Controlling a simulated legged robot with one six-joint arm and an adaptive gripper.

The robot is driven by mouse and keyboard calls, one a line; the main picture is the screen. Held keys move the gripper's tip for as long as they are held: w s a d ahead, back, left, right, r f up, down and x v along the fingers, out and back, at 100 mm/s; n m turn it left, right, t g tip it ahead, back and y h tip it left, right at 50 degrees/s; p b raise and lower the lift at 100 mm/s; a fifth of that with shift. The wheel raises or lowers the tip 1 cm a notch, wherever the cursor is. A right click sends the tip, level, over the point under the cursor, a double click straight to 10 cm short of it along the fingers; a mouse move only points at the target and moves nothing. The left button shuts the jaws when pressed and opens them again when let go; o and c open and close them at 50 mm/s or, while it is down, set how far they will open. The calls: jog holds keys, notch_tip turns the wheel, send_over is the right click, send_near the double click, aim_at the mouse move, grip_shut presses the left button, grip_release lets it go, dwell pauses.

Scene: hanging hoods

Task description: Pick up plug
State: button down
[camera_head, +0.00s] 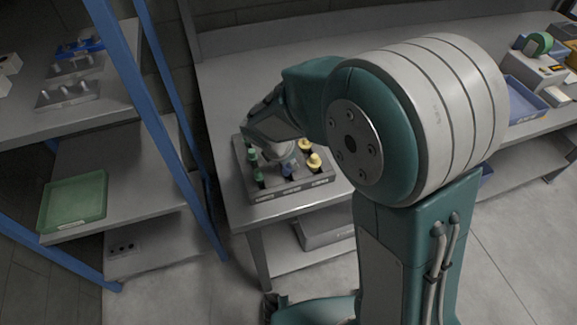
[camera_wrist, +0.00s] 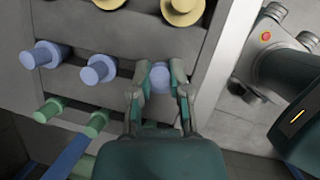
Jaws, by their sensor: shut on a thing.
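My gripper (camera_wrist: 160,80) is shut on a blue plug (camera_wrist: 160,73) in the wrist view, with one finger on each side of it. The plug is in line with two other blue plugs (camera_wrist: 98,70) in a grey rack (camera_wrist: 180,45). I cannot tell whether it is seated or lifted a little. In the head view my gripper (camera_head: 285,152) is over the rack (camera_head: 295,190) on the workbench, and my arm hides part of it.
Yellow plugs (camera_wrist: 183,8) and green plugs (camera_wrist: 97,124) stand in rows on either side. A blue shelf post (camera_head: 150,115) is left of the bench. A green tray (camera_head: 75,200) lies on the left shelf. A blue bin (camera_head: 525,100) stands at the right.

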dwell(0.3)
jog(key=shift+r, duration=0.35)
notch_tip(320, 180, up, 2)
jog(key=shift+r, duration=0.25)
jog(key=s+d+r, duration=0.3)
jog(key=s+r, duration=0.6)
jog(key=s, duration=0.4)
jog(key=w+a+f+h, duration=0.1)
jog(key=w+f, duration=0.1)
jog(key=w, duration=0.2)
jog(key=w+a+f+t+h, duration=0.1)
jog(key=w+a+f, duration=0.1)
jog(key=w, duration=0.2)
jog(key=w+a+f+h, duration=0.1)
jog(key=w+f+h, duration=0.1)
jog(key=w, duration=0.2)
jog(key=shift+w+a+t, duration=0.1)
jog(key=shift+a+t, duration=0.1)
jog(key=shift+t, duration=0.1)
jog(key=shift+f, duration=2.5)
jog(key=shift+f, duration=0.85)
